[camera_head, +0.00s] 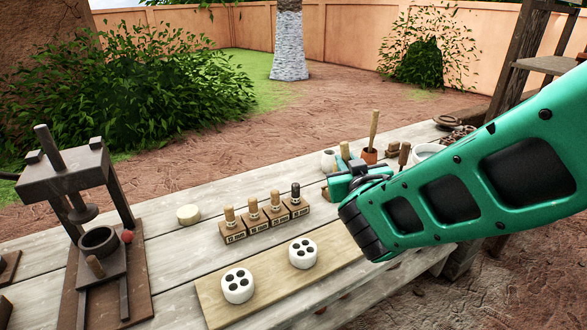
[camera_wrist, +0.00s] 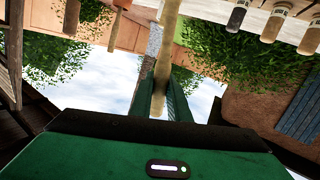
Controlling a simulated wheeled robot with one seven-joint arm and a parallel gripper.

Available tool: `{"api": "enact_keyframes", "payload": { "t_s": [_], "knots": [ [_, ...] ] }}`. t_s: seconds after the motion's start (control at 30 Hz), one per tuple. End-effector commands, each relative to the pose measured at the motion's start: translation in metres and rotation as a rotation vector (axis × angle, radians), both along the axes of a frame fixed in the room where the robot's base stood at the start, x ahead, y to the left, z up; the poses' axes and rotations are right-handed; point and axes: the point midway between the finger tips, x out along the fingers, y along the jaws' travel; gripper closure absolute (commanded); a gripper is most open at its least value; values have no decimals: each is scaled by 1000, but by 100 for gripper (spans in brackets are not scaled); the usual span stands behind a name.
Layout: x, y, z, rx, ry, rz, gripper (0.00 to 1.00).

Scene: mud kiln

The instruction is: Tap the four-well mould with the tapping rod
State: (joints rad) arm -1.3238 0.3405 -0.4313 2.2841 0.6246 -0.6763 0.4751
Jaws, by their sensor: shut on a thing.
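The nearer mould (camera_head: 238,287) is at left and the other mould (camera_head: 303,253) is further right. My gripper (camera_head: 348,172) is beyond and to the right of the moulds, apart from both. In the wrist view my gripper (camera_wrist: 167,98) is shut on a pale wooden rod (camera_wrist: 167,45). The rod's upper end (camera_head: 345,151) shows above the fingers in the head view; its lower part is hidden. No mould shows in the wrist view.
A dark press (camera_head: 90,200) stands at left, near a pale disc (camera_head: 188,214).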

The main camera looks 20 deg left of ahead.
Motion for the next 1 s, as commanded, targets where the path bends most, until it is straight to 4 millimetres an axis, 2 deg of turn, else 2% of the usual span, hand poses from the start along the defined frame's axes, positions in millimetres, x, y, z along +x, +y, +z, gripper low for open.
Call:
{"api": "enact_keyframes", "payload": {
  "t_s": [0.03, 0.2, 0.3, 0.4, 0.63, 1.0],
  "knots": [
    [-21, 18, 8, -4, 2, 29, 100],
    [-79, 56, 26, -32, 9, 85, 100],
    [-105, 68, 35, -43, 11, 108, 100],
    [-123, 76, 40, -50, 12, 121, 100],
    [-135, 80, 39, -58, 14, 130, 100],
    [-134, 79, 8, -60, 12, 128, 100]
  ]
}}
